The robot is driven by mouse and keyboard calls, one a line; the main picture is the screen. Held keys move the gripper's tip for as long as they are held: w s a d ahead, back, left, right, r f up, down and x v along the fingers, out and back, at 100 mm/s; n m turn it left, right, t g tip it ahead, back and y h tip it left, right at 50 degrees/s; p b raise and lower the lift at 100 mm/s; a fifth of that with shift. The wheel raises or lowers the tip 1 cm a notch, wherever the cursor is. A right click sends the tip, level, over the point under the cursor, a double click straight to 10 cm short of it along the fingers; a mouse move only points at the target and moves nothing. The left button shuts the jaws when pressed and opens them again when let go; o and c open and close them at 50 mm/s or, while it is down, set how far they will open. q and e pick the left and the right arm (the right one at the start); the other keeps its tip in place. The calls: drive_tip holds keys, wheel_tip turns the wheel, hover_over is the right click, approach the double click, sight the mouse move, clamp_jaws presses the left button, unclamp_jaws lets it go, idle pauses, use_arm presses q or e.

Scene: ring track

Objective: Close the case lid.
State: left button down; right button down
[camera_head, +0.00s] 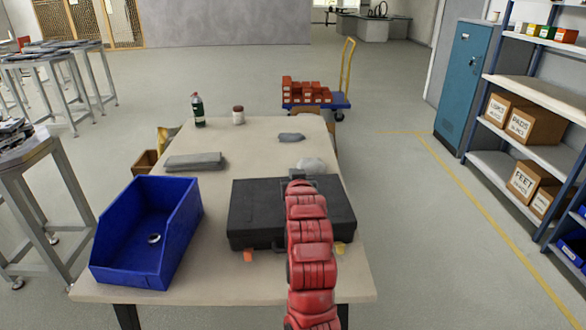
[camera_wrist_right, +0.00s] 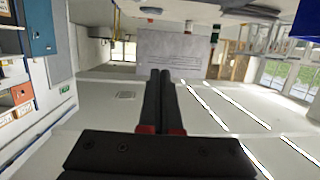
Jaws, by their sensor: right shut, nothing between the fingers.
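The right gripper (camera_head: 300,175) shows as a small dark part at the case's far edge. In the right wrist view the two black fingers (camera_wrist_right: 160,74) are together with nothing between them. Whether the gripper touches the case cannot be told. My left gripper is in neither view.
A blue open bin (camera_head: 130,255) with a small round item inside stands left of the case on the table (camera_head: 210,285). Behind are a grey block (camera_head: 195,162), a pale lump (camera_head: 311,164), a bottle (camera_head: 198,110) and a jar (camera_head: 238,115). Shelves stand to the right.

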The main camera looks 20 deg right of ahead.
drive_tip(key=s+f+t+b, duration=0.1)
drive_tip(key=f, duration=0.2)
drive_tip(key=s+f+t+b, duration=0.1)
drive_tip(key=s+f+b, duration=0.1)
drive_tip(key=f, duration=0.1)
drive_tip(key=s+a+f+t+b, duration=0.1)
drive_tip(key=s+f+b, duration=0.1)
drive_tip(key=f, duration=0.2)
drive_tip(key=shift+s+a+f+t+h, duration=0.1)
drive_tip(key=shift+s+t+h, duration=0.05)
drive_tip(key=shift+t+h, duration=0.25)
drive_tip(key=shift+s+f+b, duration=0.15)
drive_tip(key=shift+f+b, duration=0.2)
drive_tip(key=shift+f, duration=0.2)
drive_tip(key=shift+s+f+b, duration=0.15)
drive_tip(key=shift+f+b, duration=0.2)
drive_tip(key=shift+f, duration=0.15)
